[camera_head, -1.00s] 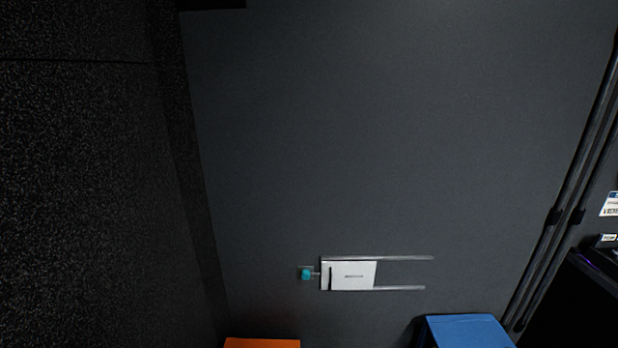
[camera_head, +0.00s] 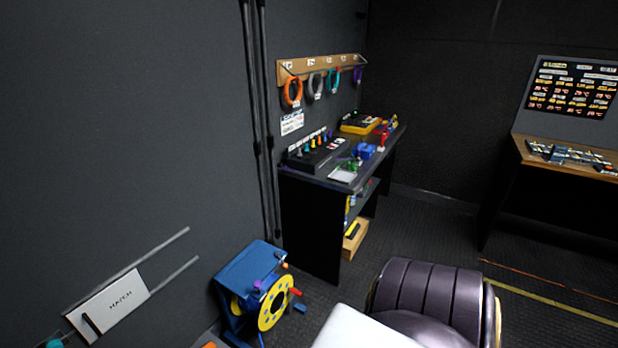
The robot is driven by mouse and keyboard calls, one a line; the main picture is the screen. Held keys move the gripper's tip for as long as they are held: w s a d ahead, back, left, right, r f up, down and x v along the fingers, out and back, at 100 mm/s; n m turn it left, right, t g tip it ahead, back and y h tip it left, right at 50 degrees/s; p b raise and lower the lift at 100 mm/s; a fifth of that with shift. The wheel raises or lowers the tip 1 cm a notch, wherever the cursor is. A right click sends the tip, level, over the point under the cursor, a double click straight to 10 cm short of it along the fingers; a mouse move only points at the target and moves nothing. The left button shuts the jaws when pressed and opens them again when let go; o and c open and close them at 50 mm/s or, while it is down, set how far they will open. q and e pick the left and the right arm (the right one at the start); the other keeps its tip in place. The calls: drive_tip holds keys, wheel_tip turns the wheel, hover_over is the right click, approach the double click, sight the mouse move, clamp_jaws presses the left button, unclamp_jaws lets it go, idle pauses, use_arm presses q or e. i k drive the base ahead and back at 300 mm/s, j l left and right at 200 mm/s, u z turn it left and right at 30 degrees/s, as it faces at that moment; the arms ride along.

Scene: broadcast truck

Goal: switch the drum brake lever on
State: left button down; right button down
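A blue cable drum (camera_head: 250,272) with a yellow round side flange (camera_head: 275,304) stands on the floor by the left wall, low in the head view. A small red piece (camera_head: 295,292) sticks out at the flange's right side, and a small purple piece (camera_head: 257,285) shows at its upper left. I cannot tell which of these is the brake lever, nor its position. Neither of my grippers is in view.
A dark bench (camera_head: 315,185) with tools stands against the wall beyond the drum. A white HATCH plate (camera_head: 108,305) is on the left wall. Dark floor (camera_head: 400,225) lies open between benches.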

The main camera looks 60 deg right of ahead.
sight(285, 265)
drive_tip(key=z, duration=1.65)
